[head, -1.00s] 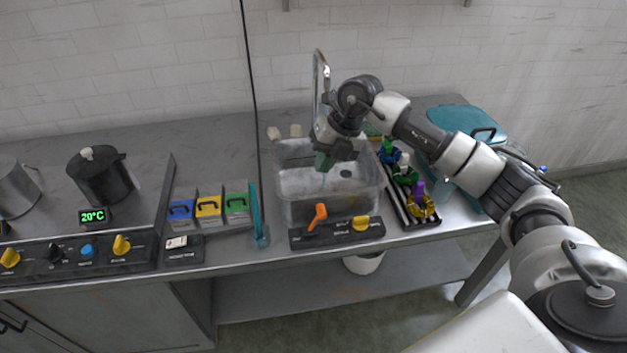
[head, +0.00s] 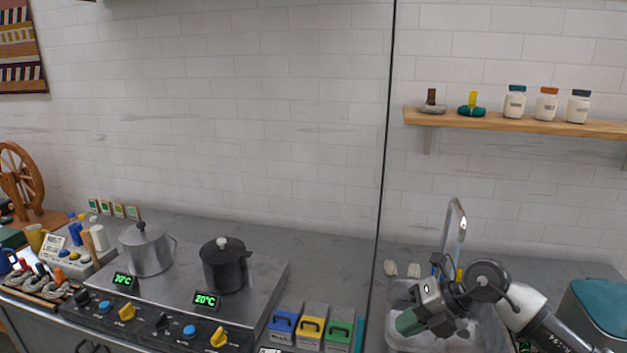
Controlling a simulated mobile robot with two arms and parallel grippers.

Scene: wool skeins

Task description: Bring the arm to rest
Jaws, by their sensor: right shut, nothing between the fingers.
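My right gripper (head: 409,322) shows at the lower right in the head view, above the sink basin (head: 399,292). Its fingers are shut with nothing held, and they point down to the left. My right arm comes in from the lower right corner and hides part of the basin. My left gripper is out of view.
A faucet (head: 459,226) rises behind the gripper. A teal-lidded bin (head: 604,305) stands right of the arm. A dark pot (head: 224,268) and a steel pot (head: 146,250) stand on the stove. A shelf (head: 480,122) with jars hangs above the sink.

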